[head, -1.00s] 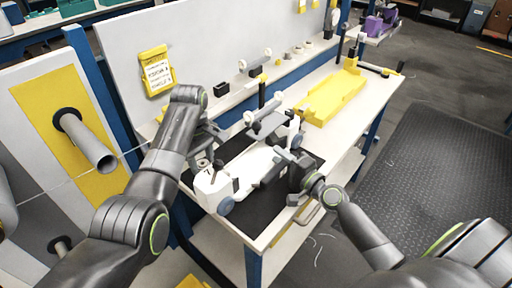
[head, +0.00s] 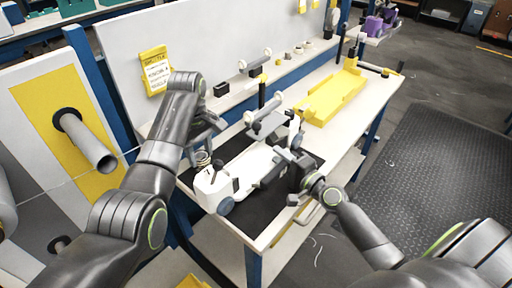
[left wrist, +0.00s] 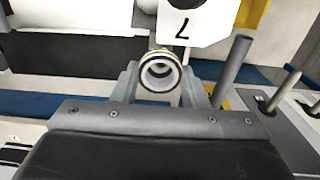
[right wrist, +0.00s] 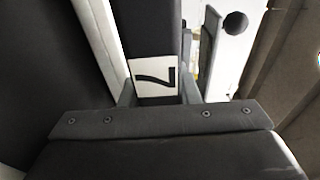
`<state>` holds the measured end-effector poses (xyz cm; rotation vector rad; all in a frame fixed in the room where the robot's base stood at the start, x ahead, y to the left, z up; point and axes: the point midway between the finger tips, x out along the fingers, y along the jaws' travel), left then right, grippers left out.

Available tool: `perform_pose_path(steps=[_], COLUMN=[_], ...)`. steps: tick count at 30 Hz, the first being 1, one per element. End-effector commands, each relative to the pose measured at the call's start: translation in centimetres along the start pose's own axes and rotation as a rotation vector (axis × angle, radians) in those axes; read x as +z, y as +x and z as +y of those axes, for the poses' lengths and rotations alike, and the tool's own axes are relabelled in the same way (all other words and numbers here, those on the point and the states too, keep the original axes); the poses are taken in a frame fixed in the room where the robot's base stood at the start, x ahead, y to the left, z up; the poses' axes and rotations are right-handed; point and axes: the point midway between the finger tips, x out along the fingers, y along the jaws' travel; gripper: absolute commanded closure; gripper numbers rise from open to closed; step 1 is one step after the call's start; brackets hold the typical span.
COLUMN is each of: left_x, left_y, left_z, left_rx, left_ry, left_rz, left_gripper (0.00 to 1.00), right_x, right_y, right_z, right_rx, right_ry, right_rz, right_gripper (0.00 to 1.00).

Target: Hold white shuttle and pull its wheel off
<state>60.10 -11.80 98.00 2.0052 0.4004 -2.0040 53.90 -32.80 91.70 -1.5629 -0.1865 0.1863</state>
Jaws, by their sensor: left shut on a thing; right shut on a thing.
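The white shuttle (head: 212,187) lies on the dark mat on the workbench, with a blue-grey wheel (head: 226,206) at its near end. My right gripper (head: 279,168) is shut on a dark part of the shuttle; in the right wrist view this part (right wrist: 150,25) bears a label 7 between the fingers. My left gripper (head: 207,148) is shut on a small ringed wheel (left wrist: 160,72), its open bore facing the left wrist camera. In the head view this wheel (head: 203,158) is just above the shuttle's near end. Whether they still touch is unclear.
A yellow tray (head: 337,98) stands farther back on the bench. Small rollers and a black block (head: 221,89) line the back ledge. The dark mat (head: 248,215) is bare at front.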

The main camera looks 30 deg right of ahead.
Motion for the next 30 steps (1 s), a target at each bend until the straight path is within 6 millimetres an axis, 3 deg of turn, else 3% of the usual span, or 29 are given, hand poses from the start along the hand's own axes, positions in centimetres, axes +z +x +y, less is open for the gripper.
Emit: perform_pose_path(steps=[4,17,30], left_x=[0.0,0.0,-0.1], left_y=[-1.4,-1.9,-5.3], left_z=[0.0,0.0,0.0], left_rx=[0.001,0.000,0.001], left_ry=[0.000,0.000,0.000], left_rz=[0.001,0.001,0.002], left_gripper=[1.00,1.00,1.00], right_x=[0.0,0.0,0.0], right_y=[0.0,0.0,0.0], right_z=[0.0,0.0,0.1], right_rx=[0.001,0.001,0.001], right_ry=[0.000,0.000,0.000], right_rz=[0.000,0.000,0.000], right_gripper=[1.00,1.00,1.00])
